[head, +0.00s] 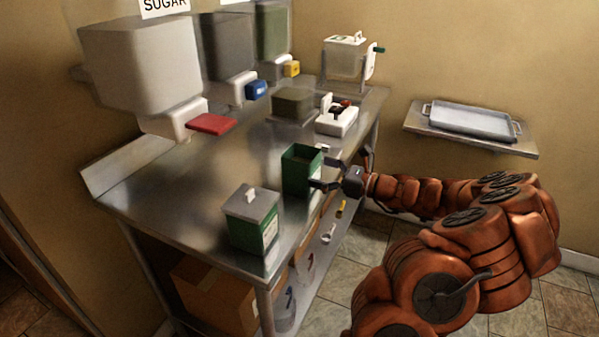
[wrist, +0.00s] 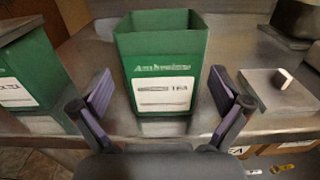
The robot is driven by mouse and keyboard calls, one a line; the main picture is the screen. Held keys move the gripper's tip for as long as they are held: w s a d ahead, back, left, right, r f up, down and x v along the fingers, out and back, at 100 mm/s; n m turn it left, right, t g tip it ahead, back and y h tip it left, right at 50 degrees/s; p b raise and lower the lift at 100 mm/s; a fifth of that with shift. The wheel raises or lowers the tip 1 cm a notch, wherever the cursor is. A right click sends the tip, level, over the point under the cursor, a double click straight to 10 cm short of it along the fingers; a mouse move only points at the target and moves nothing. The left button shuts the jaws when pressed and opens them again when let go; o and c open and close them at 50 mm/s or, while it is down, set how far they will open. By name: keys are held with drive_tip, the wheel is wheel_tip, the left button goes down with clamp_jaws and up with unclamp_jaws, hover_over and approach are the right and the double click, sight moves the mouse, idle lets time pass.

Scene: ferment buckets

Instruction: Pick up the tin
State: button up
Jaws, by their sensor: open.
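An open green tin (head: 301,170) without a lid stands upright near the right edge of the steel bench. The wrist view shows it straight ahead, with a white label (wrist: 166,95) facing me. My gripper (head: 323,172) is open and level with the tin, at its right side in the head view. In the wrist view one finger of my gripper (wrist: 163,88) is on each side of the tin, with a gap at both sides. I cannot tell how far the fingertips reach past its front face. The tin's bottom inside is hidden.
A second green tin (head: 253,236), with a grey lid, stands nearer; it also shows in the wrist view (wrist: 22,72). A grey lid with a white knob (wrist: 282,90) lies right of the open tin. Behind are a dark block (head: 292,105) and a white device (head: 337,121).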

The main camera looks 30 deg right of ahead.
sight(302, 167)
drive_tip(key=shift+p+x, duration=0.5)
drive_tip(key=shift+x, duration=2.35)
drive_tip(key=shift+d+f, duration=0.1)
drive_tip(key=shift+f, duration=0.1)
drive_tip(key=shift+c, duration=0.4)
drive_tip(key=c, duration=1)
